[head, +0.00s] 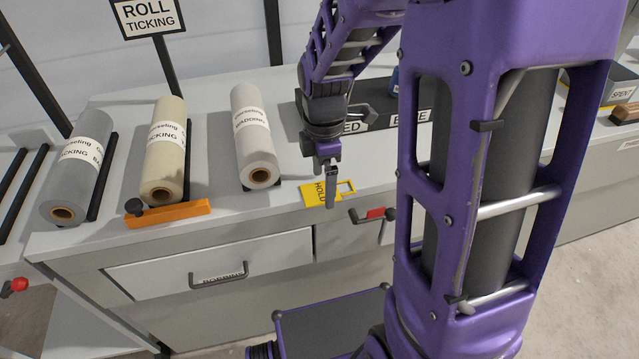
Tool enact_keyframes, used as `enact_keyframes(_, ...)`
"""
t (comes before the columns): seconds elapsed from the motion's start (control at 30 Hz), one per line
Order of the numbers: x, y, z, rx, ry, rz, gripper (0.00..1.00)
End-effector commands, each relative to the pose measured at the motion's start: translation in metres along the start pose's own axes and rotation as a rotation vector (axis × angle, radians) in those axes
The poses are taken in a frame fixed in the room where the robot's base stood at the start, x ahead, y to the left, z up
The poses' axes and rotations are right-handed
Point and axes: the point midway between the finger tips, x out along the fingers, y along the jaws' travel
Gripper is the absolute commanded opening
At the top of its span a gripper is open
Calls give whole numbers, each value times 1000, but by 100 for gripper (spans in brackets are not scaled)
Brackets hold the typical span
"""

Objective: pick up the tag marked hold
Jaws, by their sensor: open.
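The tag marked HOLD (313,194) is yellow with a rectangular loop at its right end. It lies at the front edge of the grey counter, right of the white roll. My gripper (330,203) points down at the tag, and its grey finger covers part of the tag between the lettering and the loop. My gripper is open. I cannot tell from this view whether a finger touches the tag.
Grey (80,168), cream (165,152) and white (254,137) rolls lie to the left. An orange bar (170,213) with a dark knob lies before them. A dark tray (408,112) stands behind.

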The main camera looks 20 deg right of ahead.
Motion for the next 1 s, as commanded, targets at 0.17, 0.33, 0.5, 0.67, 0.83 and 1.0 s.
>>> enact_keyframes(0.17, 10, 0, 0, 0, 0, 1, 100)
enact_keyframes(0.33, 9, 0, 0, -1, 0, 2, 100)
enact_keyframes(0.5, 10, 0, 0, -1, 0, 2, 100)
enact_keyframes(0.67, 11, 0, 0, -1, 0, 2, 93)
enact_keyframes(0.83, 11, 0, 0, -1, 0, 1, 62)
enact_keyframes(1.0, 11, 0, 0, -1, 0, 0, 31)
